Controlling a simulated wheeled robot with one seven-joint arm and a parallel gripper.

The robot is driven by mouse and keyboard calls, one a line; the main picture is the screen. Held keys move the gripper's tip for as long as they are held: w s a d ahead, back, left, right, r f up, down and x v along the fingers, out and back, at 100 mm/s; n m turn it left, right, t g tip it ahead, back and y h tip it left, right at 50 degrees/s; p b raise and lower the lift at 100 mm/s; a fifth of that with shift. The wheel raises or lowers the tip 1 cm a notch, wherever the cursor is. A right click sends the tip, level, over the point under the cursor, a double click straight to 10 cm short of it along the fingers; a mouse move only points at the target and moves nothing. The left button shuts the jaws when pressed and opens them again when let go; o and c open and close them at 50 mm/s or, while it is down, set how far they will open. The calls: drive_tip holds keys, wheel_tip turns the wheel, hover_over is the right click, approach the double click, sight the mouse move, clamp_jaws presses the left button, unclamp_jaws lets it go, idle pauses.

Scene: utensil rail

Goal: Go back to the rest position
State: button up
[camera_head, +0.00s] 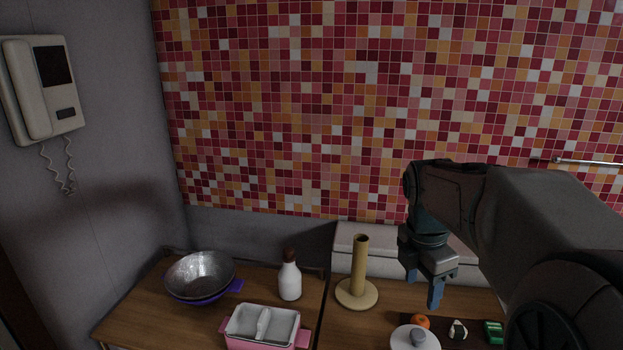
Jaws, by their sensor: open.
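My gripper (436,288) points down at the right of the head view, above the counter. It is open with nothing between its fingers. My arm reaches in from the right edge and hides part of the counter and wall behind it. Below and near the gripper are an orange fruit (420,321) and a white lid with a grey knob (415,339). The gripper appears apart from them.
A wooden paper-towel stand (360,265) stands left of my gripper. Further left are a white bottle (290,281), a metal bowl (200,274) and a pink dish (262,325). A rail (588,163) is on the tiled wall at right. Space above the left counter is free.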

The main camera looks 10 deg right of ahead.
drive_tip(key=s+a+f+m+t, duration=0.1)
drive_tip(key=s+a+m, duration=0.4)
drive_tip(key=m, duration=0.5)
drive_tip(key=s+a+f+m+t+y, duration=0.1)
drive_tip(key=s+a+f+m+t, duration=0.1)
drive_tip(key=s+m, duration=0.5)
drive_tip(key=shift+a+f+m, duration=0.9)
drive_tip(key=shift+a+m, duration=0.45)
drive_tip(key=shift+m, duration=0.15)
